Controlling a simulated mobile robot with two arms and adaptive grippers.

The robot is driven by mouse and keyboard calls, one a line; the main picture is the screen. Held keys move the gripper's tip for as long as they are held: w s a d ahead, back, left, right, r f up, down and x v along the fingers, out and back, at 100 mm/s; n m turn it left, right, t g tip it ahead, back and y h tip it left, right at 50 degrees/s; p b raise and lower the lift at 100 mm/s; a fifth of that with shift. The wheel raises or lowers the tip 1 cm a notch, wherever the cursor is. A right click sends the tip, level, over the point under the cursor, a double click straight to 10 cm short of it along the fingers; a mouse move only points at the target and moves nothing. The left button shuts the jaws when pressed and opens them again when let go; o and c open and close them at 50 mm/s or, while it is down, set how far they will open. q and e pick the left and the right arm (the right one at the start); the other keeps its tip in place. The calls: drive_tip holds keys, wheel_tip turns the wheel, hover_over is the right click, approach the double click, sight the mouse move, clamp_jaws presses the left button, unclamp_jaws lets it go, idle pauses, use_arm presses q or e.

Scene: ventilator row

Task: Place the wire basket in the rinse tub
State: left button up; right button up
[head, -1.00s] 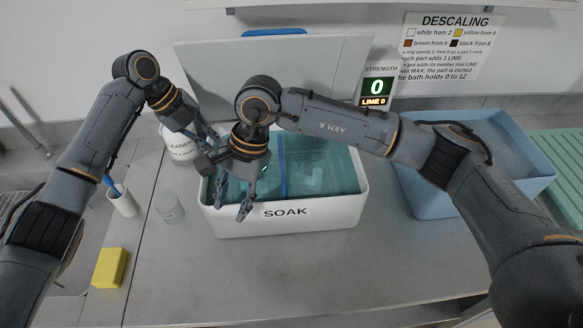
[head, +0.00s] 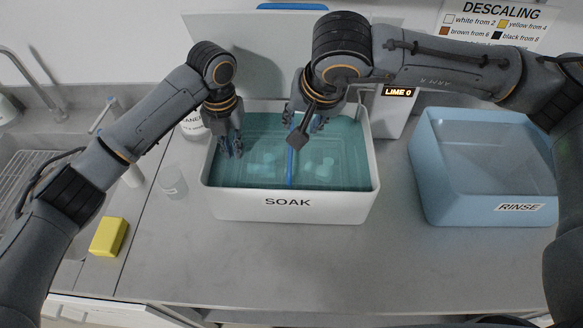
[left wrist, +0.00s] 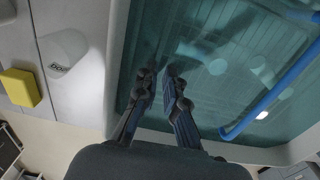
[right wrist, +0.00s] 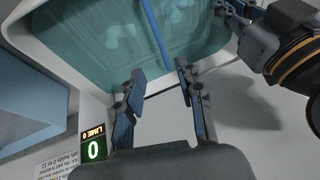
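The wire basket (head: 290,170) lies in the teal liquid of the white SOAK tub (head: 287,207); its mesh is faint. A blue bar, seemingly its handle, crosses the middle and also shows in the left wrist view (left wrist: 262,103) and right wrist view (right wrist: 154,38). Pale pieces lie under the liquid. The light blue rinse tub (head: 455,203) stands to the right and holds no basket. My left gripper (head: 232,154) is over the soak tub's left end, fingers slightly apart and empty. My right gripper (head: 304,122) is near the tub's back, open and empty, apart from the bar.
A yellow sponge (head: 108,237), a clear cup (head: 173,183) and a cleaner bottle (head: 193,126) are left of the soak tub. A display reading LIME 0 (head: 397,92) stands behind, between the tubs. The counter in front is clear.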

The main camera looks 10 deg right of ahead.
sight(291, 160)
use_arm(q)
drive_tip(key=shift+a, duration=0.1)
use_arm(e)
drive_tip(key=shift+a, duration=0.15)
